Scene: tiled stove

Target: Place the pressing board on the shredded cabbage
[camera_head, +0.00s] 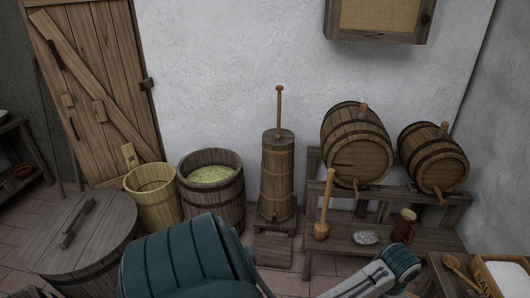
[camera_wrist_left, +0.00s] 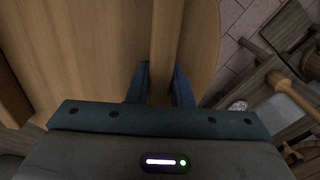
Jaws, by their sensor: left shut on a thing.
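The shredded cabbage (camera_head: 212,174) is a pale green mass inside a dark wooden tub (camera_head: 225,205) against the wall. The pressing board (camera_wrist_left: 90,50) fills much of the left wrist view as a light round wooden disc with a raised bar handle (camera_wrist_left: 165,40) across it. My left gripper (camera_wrist_left: 162,88) is shut on that handle, one finger on each side. The board does not show in the head view, where my teal arm covers the bottom centre. My right gripper is not in view; a white and teal arm part of mine is at the lower right.
A lighter bucket (camera_head: 153,198) stands left of the tub, and a lidded barrel (camera_head: 80,235) is at lower left. A wooden churn (camera_head: 277,175) stands to the right. A bench (camera_head: 345,236) holds a mallet (camera_head: 323,215), a grey stone (camera_head: 365,238) and a jug (camera_head: 404,225).

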